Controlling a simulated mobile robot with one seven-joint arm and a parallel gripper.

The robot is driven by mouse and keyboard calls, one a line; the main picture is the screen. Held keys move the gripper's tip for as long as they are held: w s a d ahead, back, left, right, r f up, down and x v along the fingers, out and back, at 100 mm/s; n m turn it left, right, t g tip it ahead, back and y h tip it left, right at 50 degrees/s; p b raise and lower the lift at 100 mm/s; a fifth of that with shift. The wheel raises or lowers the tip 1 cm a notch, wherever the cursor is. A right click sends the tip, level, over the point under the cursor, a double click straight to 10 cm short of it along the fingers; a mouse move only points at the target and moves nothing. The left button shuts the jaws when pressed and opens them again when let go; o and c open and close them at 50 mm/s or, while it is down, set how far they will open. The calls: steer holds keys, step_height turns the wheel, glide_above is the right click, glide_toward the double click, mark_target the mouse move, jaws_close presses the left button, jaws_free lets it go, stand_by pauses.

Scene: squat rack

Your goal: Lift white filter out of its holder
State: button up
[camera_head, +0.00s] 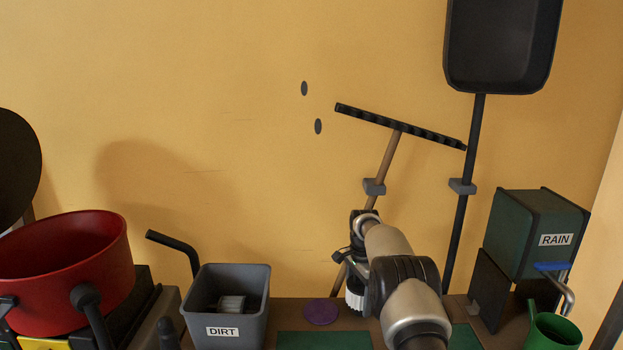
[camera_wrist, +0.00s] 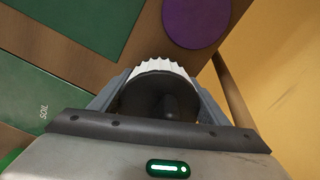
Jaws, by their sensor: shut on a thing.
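The white filter (camera_wrist: 158,71), with a ribbed rim and a dark round face, sits between the fingers of my gripper (camera_wrist: 158,84) in the wrist view. My gripper is shut on it. In the head view, part of the ribbed white filter (camera_head: 355,298) shows at the left of my arm, above the brown table top. My arm hides the rest of it. I cannot make out a holder around it in either view.
A grey bin marked DIRT (camera_head: 238,331) stands to the left with a ribbed grey piece (camera_head: 231,303) inside. A purple disc (camera_head: 321,312) lies between bin and arm. A red pot (camera_head: 66,270) is far left. A green RAIN box (camera_head: 519,235) and green can (camera_head: 553,331) stand right.

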steer(key=shift+r, duration=0.75)
stand_by(0.4)
steer(key=shift+r+p, duration=3.6)
steer(key=shift+r, duration=1.8)
